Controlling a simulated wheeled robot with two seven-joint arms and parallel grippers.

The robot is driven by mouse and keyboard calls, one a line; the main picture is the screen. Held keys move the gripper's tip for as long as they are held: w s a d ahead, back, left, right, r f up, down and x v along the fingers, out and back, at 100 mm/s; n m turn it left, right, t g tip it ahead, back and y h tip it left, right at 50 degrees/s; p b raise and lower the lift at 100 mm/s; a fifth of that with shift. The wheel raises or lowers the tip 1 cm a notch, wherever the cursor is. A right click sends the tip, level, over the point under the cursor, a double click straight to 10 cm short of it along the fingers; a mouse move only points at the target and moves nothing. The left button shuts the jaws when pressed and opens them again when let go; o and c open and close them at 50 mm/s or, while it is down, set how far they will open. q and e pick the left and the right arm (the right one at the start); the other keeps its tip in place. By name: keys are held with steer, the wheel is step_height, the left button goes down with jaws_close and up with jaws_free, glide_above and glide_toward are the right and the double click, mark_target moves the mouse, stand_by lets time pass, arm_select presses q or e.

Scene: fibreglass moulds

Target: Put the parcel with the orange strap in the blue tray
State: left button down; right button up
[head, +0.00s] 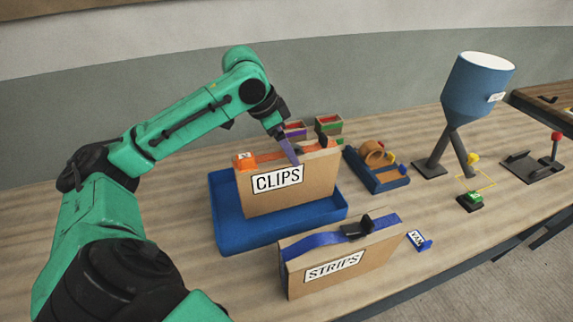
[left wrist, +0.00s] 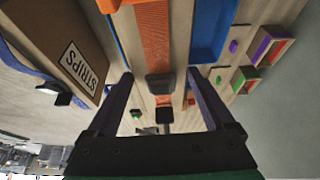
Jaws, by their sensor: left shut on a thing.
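The parcel with the orange strap (head: 318,180) is a brown box labelled CLIPS. It stands upright within the outline of the blue tray (head: 232,237); I cannot tell whether its base touches the tray floor. My right gripper is not in view.
A second parcel (head: 345,270) labelled STRIPS, with a blue strap, stands in front of the tray. Behind and right are small coloured bins (head: 328,124), a blue holder with tape rolls (head: 377,180) and a blue hopper (head: 476,88) on legs. A green button (head: 473,199) is farther right.

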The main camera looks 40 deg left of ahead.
mark_target(283, 155)
arm_select(q)
step_height(283, 155, down, 4)
steer(key=shift+s+r, duration=0.1)
steer(key=shift+r, duration=0.1)
steer(key=shift+f, duration=0.35)
jaws_free()
steer(key=shift+f, duration=0.1)
steer(key=b+v, duration=0.1)
steer(key=v, duration=1.1)
steer(key=shift+d, duration=0.1)
